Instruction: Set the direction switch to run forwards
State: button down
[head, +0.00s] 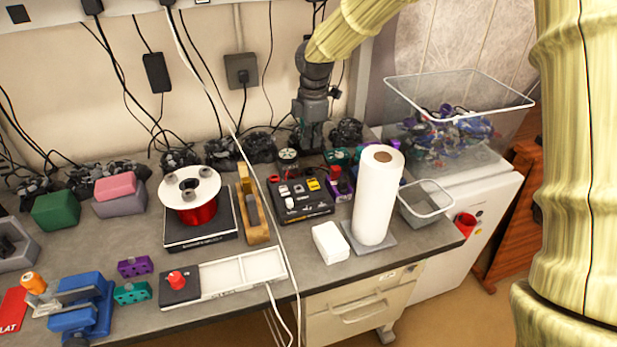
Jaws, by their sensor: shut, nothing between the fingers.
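A black control box (303,203) lies on the grey bench right of centre. It carries small red, yellow and white parts, too small to read. A long white unit (240,272) lies near the front edge, with a red knob (176,280) on its dark left end. I cannot tell which of these is the direction switch, nor its setting. My gripper (308,146) points down just behind the control box, in front of the wall. It is shut and empty, and its fingertips are small and partly lost against the dark clutter.
A paper towel roll (376,195) stands right of the control box, with a white block (330,242) in front. A wooden stand (252,205) and a red spool (191,197) are to the left. A clear bin (455,120) is at right. Cables hang across the bench.

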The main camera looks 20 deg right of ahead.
aim_at(309, 185)
jog(key=shift+f, duration=0.1)
jog(key=f+p, duration=0.1)
jog(key=f, duration=0.3)
jog(key=w+f+p, duration=0.1)
jog(key=f+p, duration=0.1)
jog(key=f, duration=0.2)
jog(key=f+p, duration=0.2)
jog(key=f, duration=0.2)
jog(key=shift+w+f, duration=0.2)
jog(key=shift+f, duration=0.1)
jog(key=shift+w+f, duration=0.1)
jog(key=shift+f, duration=0.45)
jog(key=shift+w+f, duration=0.1)
jog(key=shift+f, duration=0.25)
jog(key=shift+s, duration=0.2)
jog(key=shift+s+r, duration=0.1)
jog(key=shift+s, duration=0.5)
